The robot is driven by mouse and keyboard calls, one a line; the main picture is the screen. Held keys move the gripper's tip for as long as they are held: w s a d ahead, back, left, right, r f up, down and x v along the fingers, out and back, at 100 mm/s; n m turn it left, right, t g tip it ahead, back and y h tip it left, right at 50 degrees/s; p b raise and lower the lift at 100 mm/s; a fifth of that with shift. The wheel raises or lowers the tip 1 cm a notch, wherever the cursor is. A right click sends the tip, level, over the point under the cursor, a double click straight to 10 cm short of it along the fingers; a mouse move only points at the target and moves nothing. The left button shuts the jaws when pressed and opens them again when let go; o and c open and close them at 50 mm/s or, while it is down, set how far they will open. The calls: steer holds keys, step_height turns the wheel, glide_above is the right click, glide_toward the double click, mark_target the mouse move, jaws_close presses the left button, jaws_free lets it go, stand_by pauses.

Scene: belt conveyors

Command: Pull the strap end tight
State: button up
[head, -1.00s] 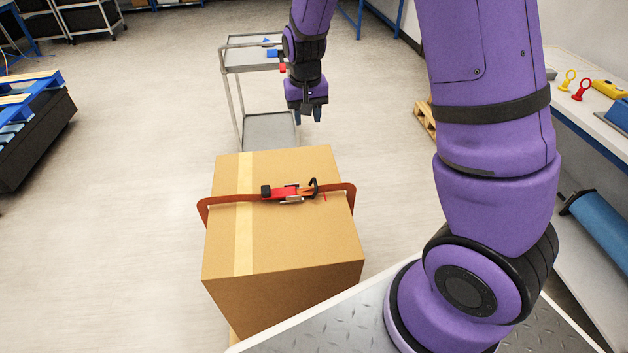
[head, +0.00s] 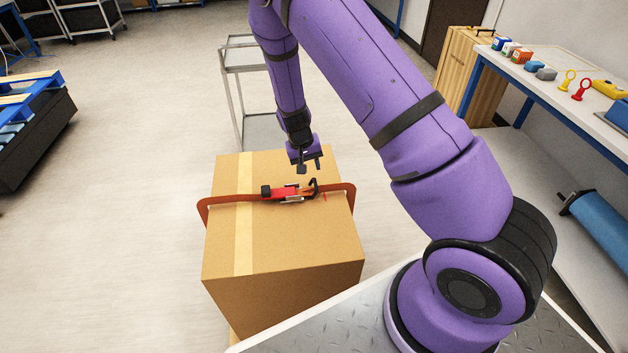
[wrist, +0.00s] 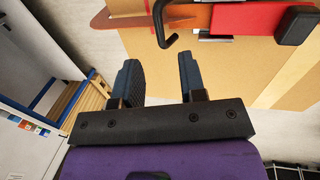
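A brown cardboard box (head: 290,240) has an orange-brown strap (head: 225,199) across its top. A red buckle (head: 285,192) with a black block at its left end and a bent black hook (head: 313,187) at its right sits on the strap. I cannot tell for sure which part is the loose strap end. My gripper (head: 310,167) is open and empty, above the box's far part, just behind the hook. In the wrist view, my gripper (wrist: 158,60) points toward the hook (wrist: 165,28), apart from it; the strap (wrist: 128,20) and red buckle (wrist: 247,18) show at the top.
A grey cart (head: 243,65) stands behind the box. A white bench (head: 550,75) with small coloured items is at the right, with a blue roller (head: 602,228) below it. Blue pallets (head: 25,95) stand at the left. The floor left of the box is clear.

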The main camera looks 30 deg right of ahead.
mark_target(315, 183)
steer(key=x, duration=0.7)
steer(key=shift+c, duration=0.2)
jaws_close()
